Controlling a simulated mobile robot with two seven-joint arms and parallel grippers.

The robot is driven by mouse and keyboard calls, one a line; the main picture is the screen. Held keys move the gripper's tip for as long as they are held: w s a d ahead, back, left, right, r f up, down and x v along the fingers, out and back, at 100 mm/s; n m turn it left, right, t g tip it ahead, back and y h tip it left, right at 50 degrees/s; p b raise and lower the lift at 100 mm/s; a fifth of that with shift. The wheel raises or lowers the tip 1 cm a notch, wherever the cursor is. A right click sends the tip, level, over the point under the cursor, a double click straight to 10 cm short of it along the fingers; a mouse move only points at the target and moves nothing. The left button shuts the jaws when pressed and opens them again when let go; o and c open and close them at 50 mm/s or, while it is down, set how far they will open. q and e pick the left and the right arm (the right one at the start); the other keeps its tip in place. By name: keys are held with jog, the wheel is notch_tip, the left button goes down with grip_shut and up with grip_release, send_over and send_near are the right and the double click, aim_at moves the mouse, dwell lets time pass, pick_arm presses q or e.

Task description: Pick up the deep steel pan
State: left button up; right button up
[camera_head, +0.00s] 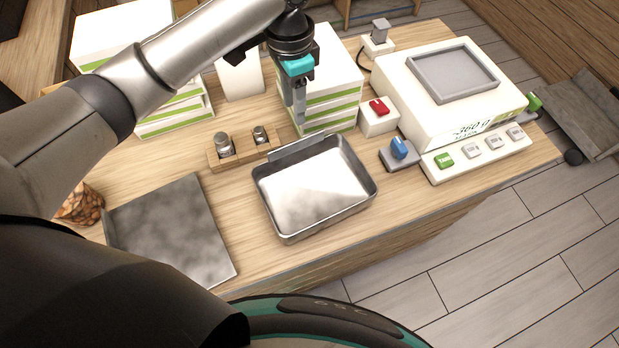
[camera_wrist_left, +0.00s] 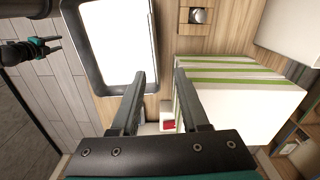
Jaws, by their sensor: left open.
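The deep steel pan (camera_head: 318,187) sits on the wooden table near its front edge, a rectangular open vessel with raised walls and a flat lip on its far side. It looks empty. In the left wrist view the pan (camera_wrist_left: 93,75) shows at the upper left, its inside bright. My left gripper (camera_head: 298,116) hangs above the table just beyond the pan's far rim. In the left wrist view its two fingers (camera_wrist_left: 160,82) are apart with nothing between them. A small dark and teal gripper (camera_wrist_left: 35,50), apparently my right one, shows at that view's left edge; its jaws are too small to judge.
A flat steel sheet (camera_head: 172,232) lies left of the pan. A wooden block with small weights (camera_head: 240,152) stands behind it. Stacked white-and-green boxes (camera_head: 330,85) rise close behind my left gripper. A red-button box (camera_head: 378,117), blue knob (camera_head: 399,148) and scale (camera_head: 440,120) stand right.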

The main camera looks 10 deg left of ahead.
aim_at(296, 141)
pick_arm(q)
jog(key=f, duration=0.8)
jog(key=s+f, duration=0.1)
jog(key=f, duration=0.3)
jog(key=shift+s+d, duration=0.1)
jog(key=shift+f, duration=0.45)
jog(key=c, duration=0.6)
grip_shut()
pick_arm(e)
jog(key=shift+s+d+r, duration=0.1)
jog(key=shift+s+d, duration=0.2)
jog(key=shift+s, duration=0.05)
pick_arm(q)
jog(key=shift+r, duration=0.1)
